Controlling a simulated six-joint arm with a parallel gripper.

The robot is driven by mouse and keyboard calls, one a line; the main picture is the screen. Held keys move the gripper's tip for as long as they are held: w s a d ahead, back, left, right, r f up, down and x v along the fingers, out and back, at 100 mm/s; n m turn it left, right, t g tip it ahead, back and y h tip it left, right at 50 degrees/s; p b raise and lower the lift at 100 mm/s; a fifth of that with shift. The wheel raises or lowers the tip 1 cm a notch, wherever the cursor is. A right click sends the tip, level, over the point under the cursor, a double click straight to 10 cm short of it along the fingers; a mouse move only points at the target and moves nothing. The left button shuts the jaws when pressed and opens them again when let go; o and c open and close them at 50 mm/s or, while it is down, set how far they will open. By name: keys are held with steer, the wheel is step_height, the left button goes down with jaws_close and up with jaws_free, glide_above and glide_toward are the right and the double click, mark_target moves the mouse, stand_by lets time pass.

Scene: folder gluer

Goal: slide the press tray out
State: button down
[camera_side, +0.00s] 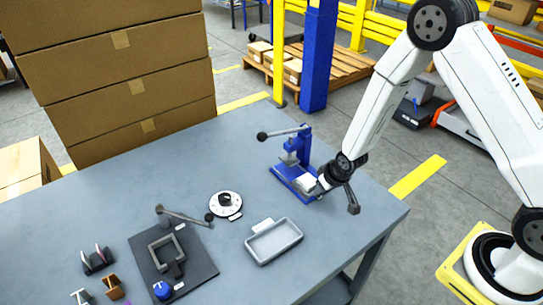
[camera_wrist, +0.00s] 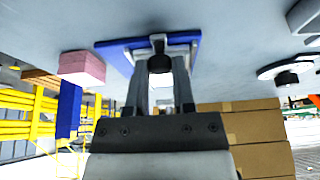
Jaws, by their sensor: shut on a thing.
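The blue press (camera_side: 298,160) stands near the table's far right edge, its lever with a dark ball knob (camera_side: 263,136) reaching left. A pale press tray (camera_side: 306,182) sits low at the front of its blue base, partly hidden by my gripper (camera_side: 321,186). In the wrist view, my gripper (camera_wrist: 160,68) is shut on a dark knob (camera_wrist: 160,62) at the tray's front, with one finger on each side. The blue base plate (camera_wrist: 113,56) shows behind the fingers. Whether the tray is fully in cannot be told.
A grey shallow tray (camera_side: 273,253) lies front left of the press, and a round white dial (camera_side: 225,203) lies farther left. A dark clamp fixture (camera_side: 194,268) is at the front. The wrist view shows a pink block (camera_wrist: 82,68) beside the press. Stacked cartons (camera_side: 125,85) stand behind.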

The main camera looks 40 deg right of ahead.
steer(key=shift+c, duration=2.2)
jaws_free()
steer(key=shift+s, duration=0.2)
steer(key=shift+r, duration=0.15)
steer(key=v, duration=0.7)
steer(key=shift+r, duration=0.2)
steer(key=shift+s+r, duration=0.15)
steer(key=s+r+g, duration=0.2)
steer(key=s+r, duration=0.8)
steer(key=shift+s, duration=0.35)
